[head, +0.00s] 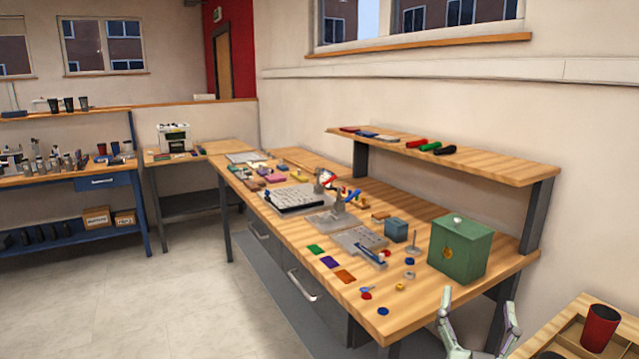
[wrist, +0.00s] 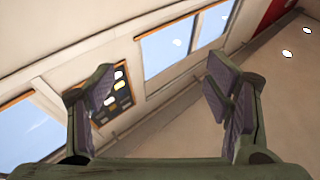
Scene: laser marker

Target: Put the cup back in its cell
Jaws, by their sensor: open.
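A red cup (head: 600,327) with a dark mouth stands upright at the lower right in the head view. It is on or in a wooden tray-like surface with raised dividers (head: 567,329); I cannot tell whether it sits inside a cell. My gripper (head: 482,316) is open and empty, fingers up, left of the cup and apart from it. In the wrist view my gripper (wrist: 164,95) shows two spread fingers with nothing between them. That view faces the wall and windows, and the cup is not in it.
A long wooden workbench (head: 420,305) holds a green box (head: 460,248), a small blue box (head: 396,230) and many small parts. A raised shelf (head: 480,166) runs along its back. Black cups (head: 69,105) stand on a far left shelf. The floor (head: 190,290) at left is clear.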

